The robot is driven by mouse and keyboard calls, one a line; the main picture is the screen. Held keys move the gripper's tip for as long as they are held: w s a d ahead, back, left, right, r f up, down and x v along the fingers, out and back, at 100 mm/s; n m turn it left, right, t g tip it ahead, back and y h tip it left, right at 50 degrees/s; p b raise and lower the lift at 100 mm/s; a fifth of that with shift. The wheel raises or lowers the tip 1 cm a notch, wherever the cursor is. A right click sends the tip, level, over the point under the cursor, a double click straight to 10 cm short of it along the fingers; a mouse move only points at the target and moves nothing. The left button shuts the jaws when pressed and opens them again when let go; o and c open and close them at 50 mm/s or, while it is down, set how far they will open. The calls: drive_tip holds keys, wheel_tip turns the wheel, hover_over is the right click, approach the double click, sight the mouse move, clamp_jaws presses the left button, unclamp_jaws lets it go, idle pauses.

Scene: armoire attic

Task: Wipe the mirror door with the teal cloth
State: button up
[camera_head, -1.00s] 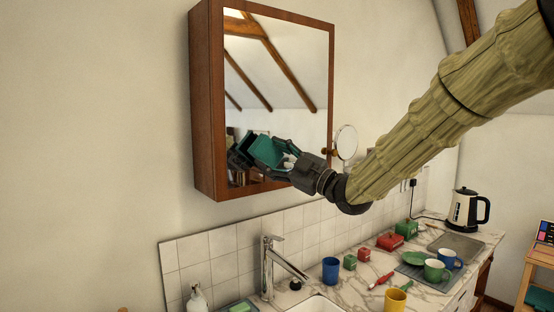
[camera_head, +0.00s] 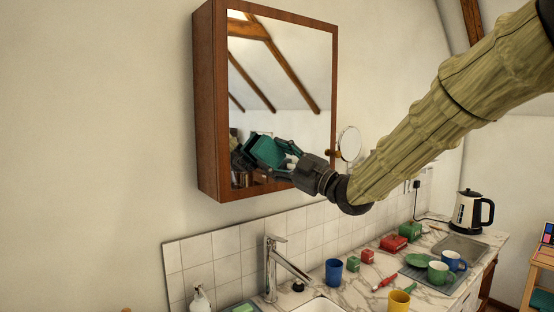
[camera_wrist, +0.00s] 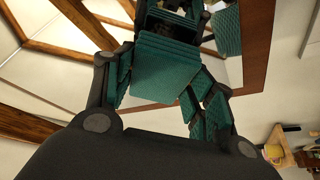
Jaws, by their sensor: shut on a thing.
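The mirror door (camera_head: 285,75) is the front of a wooden wall cabinet and shows a reflected beamed ceiling. My gripper (camera_head: 268,158) is at the lower part of the mirror. It is shut on the teal cloth (camera_head: 266,150), which hangs folded between the fingers. The wrist view also shows the teal cloth (camera_wrist: 165,72) between the dark finger links, with the mirror close beyond it and the gripper's reflection in it. Whether the cloth touches the glass I cannot tell.
A small round mirror (camera_head: 349,143) stands out at the cabinet's right edge, close to my wrist. Below are a faucet (camera_head: 270,265), a blue cup (camera_head: 333,271), a yellow cup (camera_head: 398,303) and a kettle (camera_head: 470,212) on the marble counter. The wall left of the cabinet is bare.

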sight(284, 153)
drive_tip(key=shift+w+a, duration=0.45)
drive_tip(key=shift+w, duration=0.2)
idle(0.3)
drive_tip(key=shift+w+d, duration=0.5)
drive_tip(key=shift+d, duration=0.3)
drive_tip(key=shift+w+d, duration=0.5)
drive_tip(key=shift+d, duration=0.25)
drive_tip(key=w+d, duration=0.4)
drive_tip(key=d, duration=0.1)
drive_tip(key=shift+d, duration=0.3)
drive_tip(key=shift+w, duration=0.1)
drive_tip(key=shift+s+a+f+b, duration=0.1)
drive_tip(key=shift+s+a+b, duration=0.75)
drive_tip(key=shift+a, duration=0.45)
drive_tip(key=shift+s+a+r+b, duration=0.1)
drive_tip(key=shift+s+a+b, duration=0.45)
drive_tip(key=shift+s+a, duration=0.65)
drive_tip(key=shift+s+a+f+b, duration=0.1)
drive_tip(key=shift+s+a+b, duration=0.65)
drive_tip(key=shift+a, duration=0.7)
drive_tip(key=shift+s+a, duration=0.35)
drive_tip(key=shift+a, duration=0.05)
